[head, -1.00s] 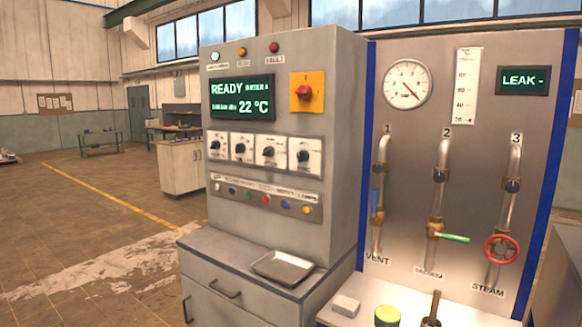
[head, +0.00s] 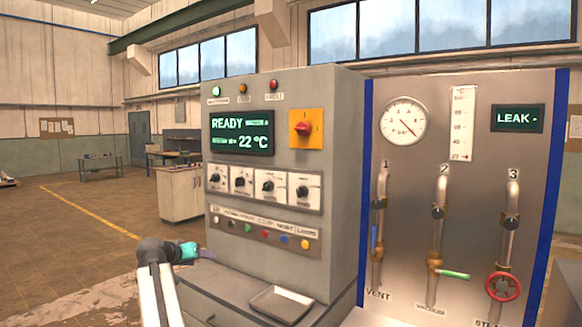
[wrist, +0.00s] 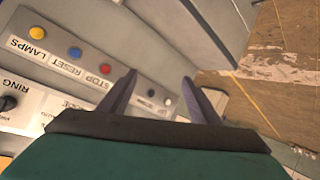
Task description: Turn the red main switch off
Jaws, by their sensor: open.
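The red main switch (head: 302,129) is a red knob on a square yellow plate, at the upper right of the grey control cabinet's front in the head view. My gripper (head: 206,254) is at the cabinet's lower left, below and left of the switch and well apart from it. In the wrist view my gripper (wrist: 160,84) has its two dark fingers spread, with nothing held between them. The switch does not show in the wrist view.
The cabinet carries a lit READY display (head: 241,132), a row of black knobs (head: 267,186) and coloured buttons (head: 265,234); the buttons (wrist: 75,53) also show close in the wrist view. A metal tray (head: 281,304) lies on the ledge below. A valve panel (head: 463,170) stands right.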

